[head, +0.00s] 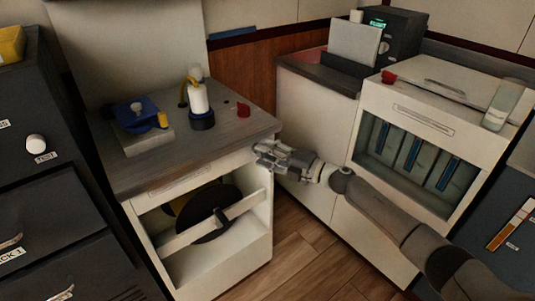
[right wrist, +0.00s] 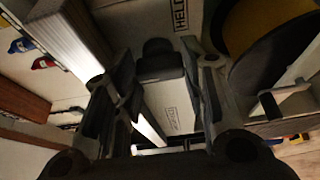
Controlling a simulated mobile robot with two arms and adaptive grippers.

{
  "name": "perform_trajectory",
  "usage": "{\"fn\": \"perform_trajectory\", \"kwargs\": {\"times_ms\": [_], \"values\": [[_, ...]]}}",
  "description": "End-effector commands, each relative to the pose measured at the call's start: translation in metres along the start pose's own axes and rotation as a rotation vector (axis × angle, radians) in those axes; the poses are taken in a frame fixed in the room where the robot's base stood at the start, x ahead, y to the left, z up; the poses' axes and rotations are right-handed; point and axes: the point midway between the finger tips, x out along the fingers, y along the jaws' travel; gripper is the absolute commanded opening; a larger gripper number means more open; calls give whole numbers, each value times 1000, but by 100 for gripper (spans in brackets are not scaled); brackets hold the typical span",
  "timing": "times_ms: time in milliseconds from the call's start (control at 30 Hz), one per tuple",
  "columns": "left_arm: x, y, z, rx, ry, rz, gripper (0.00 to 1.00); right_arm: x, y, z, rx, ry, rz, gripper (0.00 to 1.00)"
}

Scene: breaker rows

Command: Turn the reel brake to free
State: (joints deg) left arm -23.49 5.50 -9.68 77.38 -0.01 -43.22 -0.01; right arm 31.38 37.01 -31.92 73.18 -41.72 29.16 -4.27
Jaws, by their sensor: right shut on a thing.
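The reel (head: 207,213), a dark disc with a yellow part behind it, sits in the open bay of the left cabinet behind a pale crossbar (head: 238,207). It also shows at the right of the right wrist view (right wrist: 262,35). My right gripper (head: 262,155) is at the cabinet's upper right front corner. In the right wrist view, its fingers are shut on a black block-like handle (right wrist: 158,62), seemingly the reel brake, against a pale panel. A label reading HELD (right wrist: 181,14) is beside it. A second label (right wrist: 173,118) is too blurred to read. My left gripper is out of view.
The cabinet top (head: 228,133) holds a blue device (head: 135,115), a white cylinder on a blue base (head: 198,100) and a red knob (head: 243,110). A white unit with several dark slots (head: 415,150) stands at the right. Wooden floor (head: 300,262) is clear between them.

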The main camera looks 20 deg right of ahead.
Motion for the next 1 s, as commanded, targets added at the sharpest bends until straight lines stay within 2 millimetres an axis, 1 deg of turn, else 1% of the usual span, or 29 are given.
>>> {"fn": "perform_trajectory", "kwargs": {"times_ms": [33, 67, 200, 600, 733, 867, 1000], "values": [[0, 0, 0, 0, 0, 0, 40, 0, -2, -1, -3, 2, -4, 15], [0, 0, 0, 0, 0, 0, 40, 0, -2, -1, -3, 2, -4, 42], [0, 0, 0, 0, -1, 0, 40, 0, -2, -1, -2, 2, -3, 60], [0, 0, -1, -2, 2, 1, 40, 0, 0, 0, 0, 0, 1, 61], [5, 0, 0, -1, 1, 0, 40, 0, -2, 0, 33, 0, 15, 61], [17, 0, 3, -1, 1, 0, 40, 0, -6, 0, 140, -1, 60, 61], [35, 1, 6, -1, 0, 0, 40, 1, -11, -2, 350, 1, 147, 61]]}}
